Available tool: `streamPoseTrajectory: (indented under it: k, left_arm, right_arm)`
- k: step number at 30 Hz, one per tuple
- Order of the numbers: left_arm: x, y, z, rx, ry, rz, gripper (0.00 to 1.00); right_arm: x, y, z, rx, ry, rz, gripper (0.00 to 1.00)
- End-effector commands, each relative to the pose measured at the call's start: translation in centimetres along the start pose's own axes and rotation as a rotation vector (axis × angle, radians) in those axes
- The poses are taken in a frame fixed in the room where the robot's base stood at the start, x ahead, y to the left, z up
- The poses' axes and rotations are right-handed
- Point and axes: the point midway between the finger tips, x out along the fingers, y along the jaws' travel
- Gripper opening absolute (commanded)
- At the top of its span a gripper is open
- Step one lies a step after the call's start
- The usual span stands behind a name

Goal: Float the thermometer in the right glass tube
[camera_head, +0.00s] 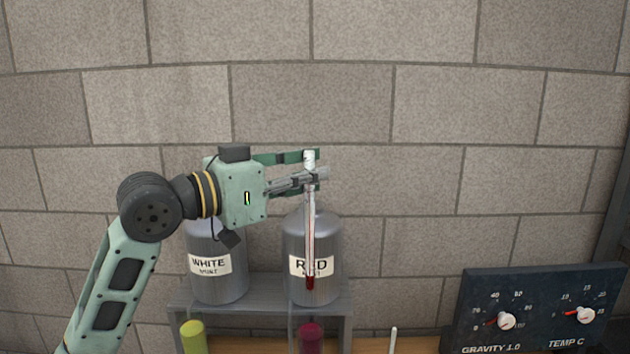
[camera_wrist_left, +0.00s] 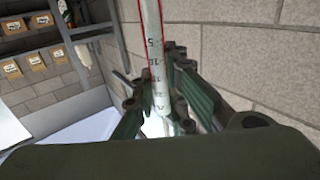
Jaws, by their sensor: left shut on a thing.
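My left gripper (camera_head: 312,178) is shut on the thermometer (camera_head: 310,225), near its white top end. The thermometer is a slim clear stem with a red line and a dark red bulb, hanging about upright in front of the RED tank. In the left wrist view the thermometer (camera_wrist_left: 154,60) shows its number scale between the fingers (camera_wrist_left: 165,95). Below the bulb, at the bottom edge, a dark red column (camera_head: 311,338) shows, seemingly the right glass tube with red liquid. A yellow column (camera_head: 193,336) shows to its left. The lower parts of both are cut off. The bulb is apart from the red column.
A WHITE tank (camera_head: 217,285) and a RED tank (camera_head: 327,235) stand on a grey shelf (camera_head: 260,292) by the block wall. A dark dial panel (camera_head: 540,293) is at right. A thin white rod (camera_head: 393,340) stands at the bottom edge.

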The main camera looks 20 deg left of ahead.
Motion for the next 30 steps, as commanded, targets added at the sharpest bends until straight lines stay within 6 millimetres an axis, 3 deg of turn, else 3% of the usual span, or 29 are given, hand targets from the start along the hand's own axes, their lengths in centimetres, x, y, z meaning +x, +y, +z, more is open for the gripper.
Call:
streamPoseTrajectory:
  k: [21, 30]
  left_arm:
    - [0.0, 0.0, 3.5, 0.000, 0.000, 0.000, 0.00]
    - [0.0, 0.0, 4.0, 0.000, 0.000, 0.000, 0.00]
  right_arm:
    - [3.5, -0.2, 0.4, 0.000, -0.001, -0.001, 0.40]
    - [4.0, -0.4, 0.4, 0.000, -0.001, -0.003, 0.40]
